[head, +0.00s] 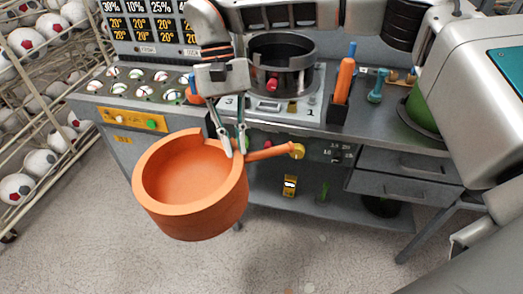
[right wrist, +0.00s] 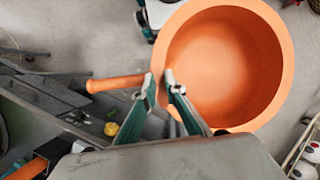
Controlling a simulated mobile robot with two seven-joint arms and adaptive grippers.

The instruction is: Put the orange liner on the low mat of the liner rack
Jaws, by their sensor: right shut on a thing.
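The orange liner (head: 190,205) is a round, open, empty tub with a thick wall and a straight handle (head: 272,152). In the head view it hangs in the air in front of the workbench, its opening facing up and a little tilted. My right gripper (head: 234,148) reaches down from above and is shut on the liner where the handle meets the wall. In the right wrist view the gripper fingers (right wrist: 160,84) are at the handle's root, with the liner (right wrist: 282,50) to the right and the handle (right wrist: 115,84) to the left. My left gripper is not in view. I cannot make out the liner rack or its low mat.
The workbench (head: 90,98) behind holds a dark metal cylinder (head: 265,50), several small balls, and an orange-handled tool (head: 343,82). A wire rack of footballs (head: 22,100) stands at the left. Drawers (head: 405,185) are at the right. The floor (head: 110,255) in front is clear.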

